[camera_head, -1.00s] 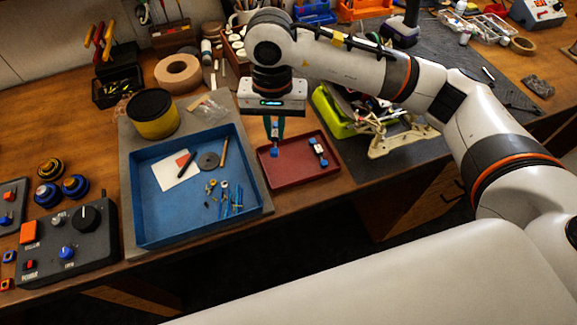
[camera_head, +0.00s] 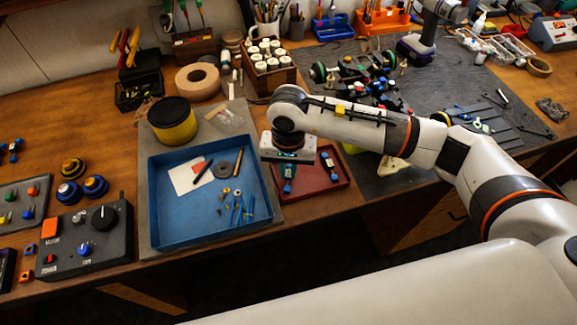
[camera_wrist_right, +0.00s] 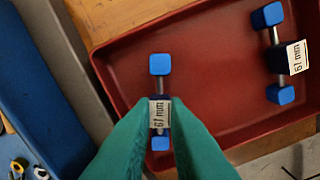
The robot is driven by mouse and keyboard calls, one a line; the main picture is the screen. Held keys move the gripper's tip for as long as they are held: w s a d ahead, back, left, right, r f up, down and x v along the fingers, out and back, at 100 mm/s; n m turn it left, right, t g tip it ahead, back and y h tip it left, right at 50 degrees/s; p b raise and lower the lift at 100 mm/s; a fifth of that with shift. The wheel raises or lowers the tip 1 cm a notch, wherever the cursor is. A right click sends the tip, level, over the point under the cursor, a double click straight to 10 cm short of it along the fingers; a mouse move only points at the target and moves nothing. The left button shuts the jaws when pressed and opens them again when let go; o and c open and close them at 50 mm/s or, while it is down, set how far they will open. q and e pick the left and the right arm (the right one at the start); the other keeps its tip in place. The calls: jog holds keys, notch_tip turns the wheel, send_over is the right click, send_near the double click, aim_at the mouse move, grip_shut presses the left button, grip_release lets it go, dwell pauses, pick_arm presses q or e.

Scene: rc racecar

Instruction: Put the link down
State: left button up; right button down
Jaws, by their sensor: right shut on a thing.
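My right gripper (camera_head: 288,180) is shut on a link (camera_wrist_right: 159,65) with blue ends and a white "61 mm" label. In the right wrist view its teal fingers (camera_wrist_right: 160,120) grip the link's middle, with a blue end showing on each side. The held link is over the left part of the red tray (camera_wrist_right: 215,100); I cannot tell whether it touches the tray floor. My left gripper is not in view.
A blue tray (camera_head: 203,230) with small parts is just left of the red tray (camera_head: 340,181). A tape roll (camera_head: 198,80) and a yellow tin (camera_head: 172,122) stand behind. Vehicle parts (camera_head: 365,75) lie on the dark mat beyond. The red tray's middle is clear.

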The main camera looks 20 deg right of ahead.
aim_at(288, 173)
jog(key=shift+f, duration=0.15)
jog(key=c, duration=1.4)
grip_release()
jog(key=shift+c, duration=0.2)
jog(key=shift+r, duration=0.4)
notch_tip(288, 173, up, 12)
jog(key=b, duration=0.3)
jog(key=shift+f, duration=0.15)
